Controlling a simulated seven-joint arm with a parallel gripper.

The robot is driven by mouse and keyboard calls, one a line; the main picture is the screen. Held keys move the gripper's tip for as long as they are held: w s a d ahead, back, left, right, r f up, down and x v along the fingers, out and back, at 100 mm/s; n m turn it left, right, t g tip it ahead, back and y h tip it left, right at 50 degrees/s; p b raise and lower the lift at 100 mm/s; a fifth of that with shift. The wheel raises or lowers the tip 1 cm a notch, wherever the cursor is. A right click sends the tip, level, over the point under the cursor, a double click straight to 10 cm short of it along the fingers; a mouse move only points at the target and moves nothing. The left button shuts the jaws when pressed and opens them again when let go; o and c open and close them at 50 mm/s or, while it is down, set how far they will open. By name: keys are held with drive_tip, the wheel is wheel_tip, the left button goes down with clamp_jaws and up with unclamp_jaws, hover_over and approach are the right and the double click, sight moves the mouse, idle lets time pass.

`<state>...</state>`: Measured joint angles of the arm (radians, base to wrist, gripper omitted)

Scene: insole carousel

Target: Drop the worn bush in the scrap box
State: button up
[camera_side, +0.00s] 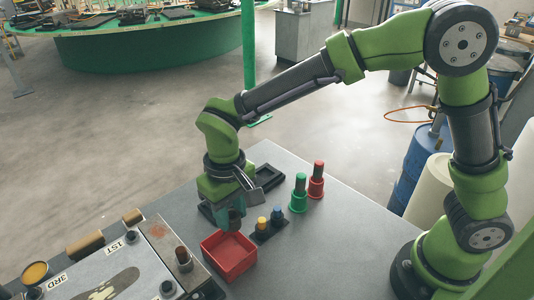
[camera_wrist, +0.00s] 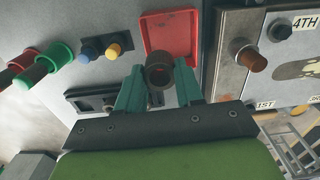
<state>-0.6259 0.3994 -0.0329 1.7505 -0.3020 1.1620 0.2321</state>
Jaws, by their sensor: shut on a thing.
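My gripper (camera_side: 229,216) points down over the table, just behind the red scrap box (camera_side: 230,262) in the side view. The scrap box (camera_wrist: 170,20) shows beyond the bush and looks empty. In the side view the bush is hard to make out against the fingers.
A metal fixture (camera_side: 115,265) with an upright brown pin (camera_side: 184,262) stands left of the box. Right of it are a small black holder with a yellow and a blue plug (camera_side: 276,214), a green post (camera_side: 299,194) and a red post (camera_side: 316,182). A black tray (camera_side: 268,184) lies behind.

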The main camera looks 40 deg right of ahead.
drive_tip(key=shift+f, duration=2.95)
drive_tip(key=o, duration=1.2)
wheel_tip(320, 180, up, 17)
drive_tip(key=shift+f, duration=0.1)
